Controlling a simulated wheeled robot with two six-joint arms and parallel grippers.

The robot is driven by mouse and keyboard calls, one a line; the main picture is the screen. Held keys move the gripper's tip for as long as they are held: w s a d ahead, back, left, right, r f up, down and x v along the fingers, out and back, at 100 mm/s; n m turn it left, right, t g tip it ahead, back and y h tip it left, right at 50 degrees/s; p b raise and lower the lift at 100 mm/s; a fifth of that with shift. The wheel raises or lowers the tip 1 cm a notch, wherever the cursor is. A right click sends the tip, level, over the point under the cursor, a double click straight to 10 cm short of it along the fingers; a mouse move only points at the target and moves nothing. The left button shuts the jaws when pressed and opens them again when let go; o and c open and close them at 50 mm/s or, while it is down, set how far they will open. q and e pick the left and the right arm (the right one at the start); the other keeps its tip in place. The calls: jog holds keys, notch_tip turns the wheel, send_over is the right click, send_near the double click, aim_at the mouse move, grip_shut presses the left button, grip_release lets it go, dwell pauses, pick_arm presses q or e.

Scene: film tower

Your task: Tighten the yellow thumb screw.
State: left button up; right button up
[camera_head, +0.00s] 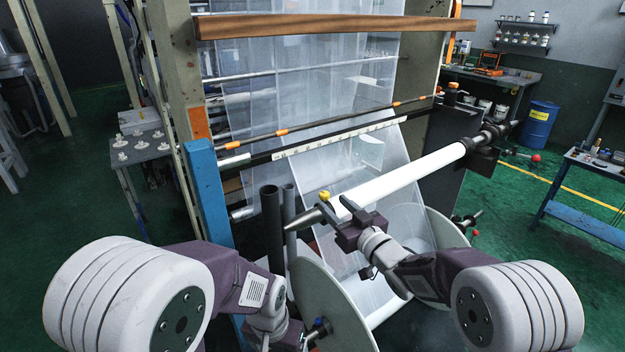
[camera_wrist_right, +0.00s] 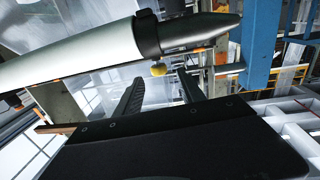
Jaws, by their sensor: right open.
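The yellow thumb screw (camera_head: 324,196) is a small knob on the dark collar near the tapered left end of the shaft that carries the white roll (camera_head: 405,178). In the right wrist view the yellow screw (camera_wrist_right: 158,69) shows just beyond the gap between my fingertips, beside the dark collar (camera_wrist_right: 147,35). My right gripper (camera_head: 331,211) is open and empty, close to the collar; I cannot tell whether a finger touches anything. My left gripper (camera_head: 290,335) is low at the bottom edge, largely hidden, and its fingers cannot be made out.
A large pale reel disc (camera_head: 335,310) stands below the shaft. Dark upright tubes (camera_head: 272,225) and a blue post (camera_head: 208,195) stand left of it. Clear film hangs behind. A grey side table (camera_head: 150,150) with small white parts is at left.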

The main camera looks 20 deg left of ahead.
aim_at(322, 192)
jog(key=p+x, duration=0.4)
jog(key=shift+w+r, duration=0.1)
jog(key=shift+r, duration=0.3)
jog(key=x, duration=0.2)
jog(key=p+x, duration=0.1)
jog(key=x, duration=0.1)
jog(key=shift+a+f, duration=0.15)
jog(key=shift+f, duration=0.25)
jog(key=shift+w+a, duration=0.15)
jog(key=shift+w, duration=0.15)
